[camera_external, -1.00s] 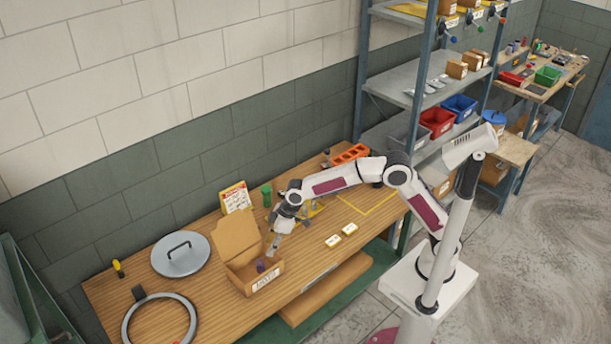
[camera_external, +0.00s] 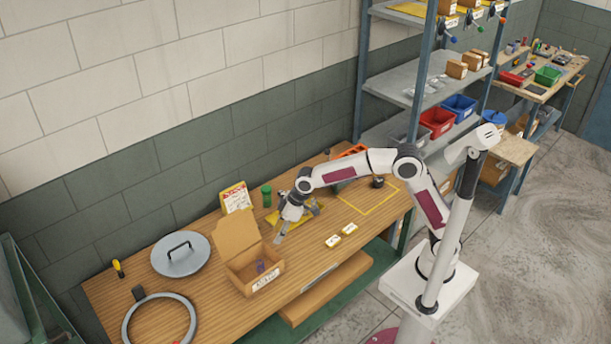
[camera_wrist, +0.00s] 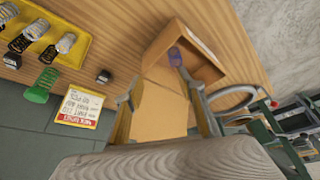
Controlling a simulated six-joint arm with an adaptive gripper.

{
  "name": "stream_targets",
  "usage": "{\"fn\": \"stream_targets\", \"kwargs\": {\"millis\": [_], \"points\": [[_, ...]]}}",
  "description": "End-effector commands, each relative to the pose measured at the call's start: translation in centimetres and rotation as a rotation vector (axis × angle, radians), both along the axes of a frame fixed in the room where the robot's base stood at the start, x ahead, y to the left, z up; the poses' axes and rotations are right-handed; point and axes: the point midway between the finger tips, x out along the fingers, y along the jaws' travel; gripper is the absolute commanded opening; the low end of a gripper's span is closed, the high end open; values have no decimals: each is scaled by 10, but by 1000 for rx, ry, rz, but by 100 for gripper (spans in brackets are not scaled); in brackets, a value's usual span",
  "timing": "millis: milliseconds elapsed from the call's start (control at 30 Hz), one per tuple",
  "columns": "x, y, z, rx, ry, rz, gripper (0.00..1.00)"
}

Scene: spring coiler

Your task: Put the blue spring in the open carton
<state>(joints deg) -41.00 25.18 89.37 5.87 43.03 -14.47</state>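The open carton (camera_external: 240,284) stands on the workbench with its lid flap raised at the back. A blue-purple spring (camera_external: 261,267) is inside it, near its right side, apart from my gripper. In the wrist view the spring (camera_wrist: 175,57) shows inside the carton (camera_wrist: 206,66). My gripper (camera_external: 279,240) is above the bench, right of the carton. In the wrist view its fingers (camera_wrist: 162,92) are spread with nothing held between them; the carton's flap lies behind the gap.
A yellow tray (camera_wrist: 78,47) holds several dark and grey springs. Two small yellow-white boxes (camera_external: 341,235) sit to the right.

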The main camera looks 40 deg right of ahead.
Motion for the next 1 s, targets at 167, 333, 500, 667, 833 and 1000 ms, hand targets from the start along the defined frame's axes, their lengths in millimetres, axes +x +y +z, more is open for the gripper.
{"fn": "stream_targets", "kwargs": {"millis": [167,333,500,667,833,1000], "points": [[1,-54,30,6,-7,-82,39],[-4,-104,53,12,-13,-163,39],[-16,-153,72,17,-19,-243,39],[-31,-197,86,21,-26,-317,39],[-51,-241,97,26,-33,-398,39],[-76,-281,103,30,-40,-478,39]]}}
